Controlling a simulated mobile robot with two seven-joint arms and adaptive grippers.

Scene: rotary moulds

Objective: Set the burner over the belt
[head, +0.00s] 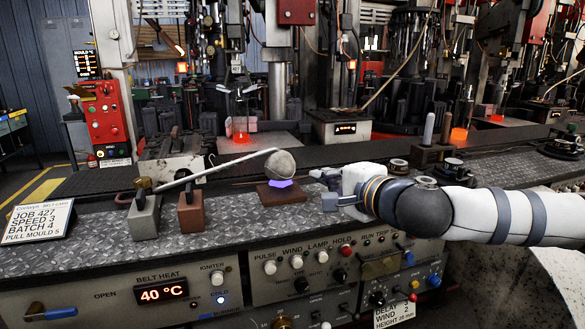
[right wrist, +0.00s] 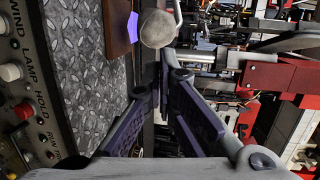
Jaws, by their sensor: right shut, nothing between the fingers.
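The ball (right wrist: 157,29) and glow (right wrist: 131,27) also show in the right wrist view. The dark belt-like strip (head: 225,152) runs behind the plate. My right gripper (head: 331,200) is shut and empty, just right of the base. Its fingers (right wrist: 163,88) point toward the ball, apart from it. My left gripper is out of view.
The patterned metal plate (head: 100,236) has free room at left. A job sign (head: 37,219) stands there. Machines with glowing orange parts stand behind.

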